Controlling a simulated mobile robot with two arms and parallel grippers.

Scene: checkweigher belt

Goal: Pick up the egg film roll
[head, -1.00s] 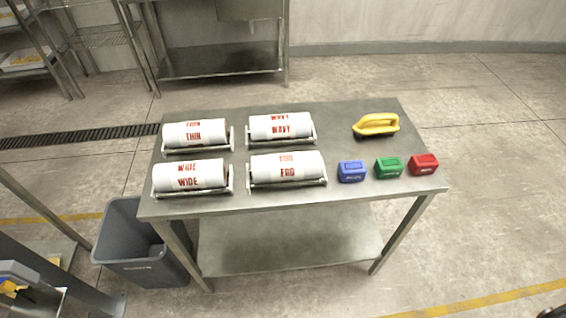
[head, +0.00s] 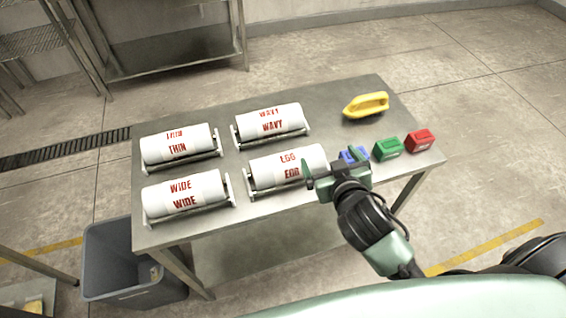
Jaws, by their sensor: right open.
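The egg film roll (head: 277,167) is a white cylinder with red "EGG" lettering. It lies in a low cradle at the front middle of the steel table (head: 225,137). My right gripper (head: 331,170) is open and empty at the roll's right end, its fingers spread; one fingertip overlaps the roll's lower right in the picture. I cannot tell whether it touches. The gripper partly hides the roll's right end, the cradle there and the blue block (head: 347,157). My left gripper is not in view.
Other rolls in cradles are THIN (head: 177,144), WAVY (head: 270,121) and WIDE (head: 185,193). A grey bin (head: 120,268) stands on the floor at left.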

